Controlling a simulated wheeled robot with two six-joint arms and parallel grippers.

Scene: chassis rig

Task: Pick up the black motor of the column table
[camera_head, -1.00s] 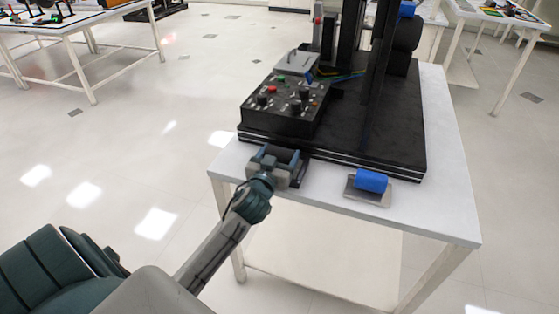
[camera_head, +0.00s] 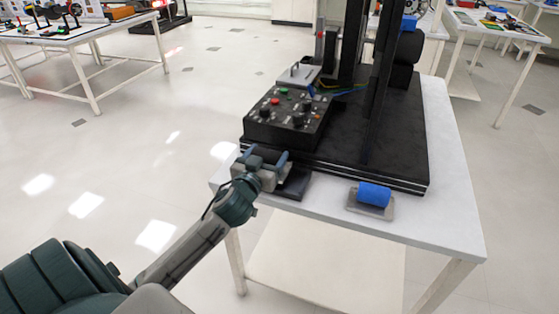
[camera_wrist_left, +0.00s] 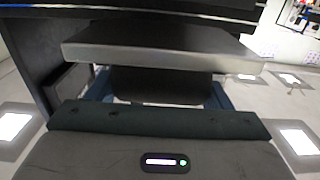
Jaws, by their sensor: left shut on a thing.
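The black motor (camera_head: 266,153) is a dark cylinder between the fingers of my left gripper (camera_head: 264,158) at the front left edge of the column table (camera_head: 430,223). My left gripper is shut on it and holds it beside the dark flat holder (camera_head: 294,184) on the table. In the left wrist view the motor (camera_wrist_left: 160,86) shows as a dark body between the blue fingers, partly hidden below a grey plate (camera_wrist_left: 165,46). My right gripper is not in view.
A blue motor (camera_head: 374,194) lies on a grey holder to the right. The black base (camera_head: 370,146) with a control box (camera_head: 285,117) and dark column fills the table behind my gripper. Open floor (camera_head: 110,155) lies to the left.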

